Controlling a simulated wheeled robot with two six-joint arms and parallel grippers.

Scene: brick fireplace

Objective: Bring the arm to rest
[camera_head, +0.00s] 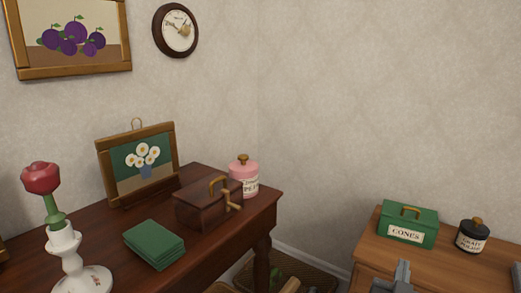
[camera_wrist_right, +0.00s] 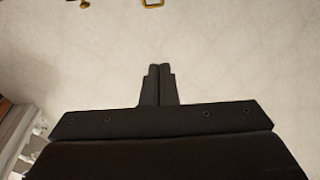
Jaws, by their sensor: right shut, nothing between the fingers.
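My right gripper (camera_head: 403,270) shows at the bottom of the head view, in front of the light wooden cabinet (camera_head: 368,250) on the right. In the right wrist view its two dark fingers (camera_wrist_right: 160,72) are pressed together with nothing between them. The fingers point towards pale patterned wall, apart from any object. My left gripper is not in view.
A green "CONES" box (camera_head: 408,232) and a black jar (camera_head: 472,238) stand on the cabinet near my right gripper. The dark table (camera_head: 205,250) at left holds a wooden box (camera_head: 205,205), a pink jar (camera_head: 245,178) and a rose holder (camera_head: 66,245). A basket (camera_head: 300,270) lies between.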

